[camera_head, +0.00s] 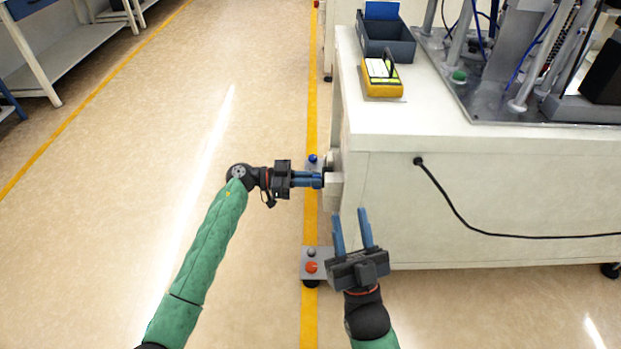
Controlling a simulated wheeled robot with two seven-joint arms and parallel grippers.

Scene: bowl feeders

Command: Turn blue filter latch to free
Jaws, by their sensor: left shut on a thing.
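My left gripper (322,180) is shut at a pale block (334,186) on the left end of the white bench. Its blue fingers point right and are closed on a small part there, which I take for the blue filter latch. The latch is almost wholly hidden by the fingers, so I cannot tell which way it is turned. My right gripper (350,213) is open and empty, lower in view, its two blue fingers pointing up in front of the bench side.
The white bench (440,112) bears a yellow device (382,78), a dark bin (386,45) and machinery. A black cable (470,228) hangs along its side. A blue knob (312,158) and a box with an orange knob (311,267) stand near the yellow floor line. The floor at left is clear.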

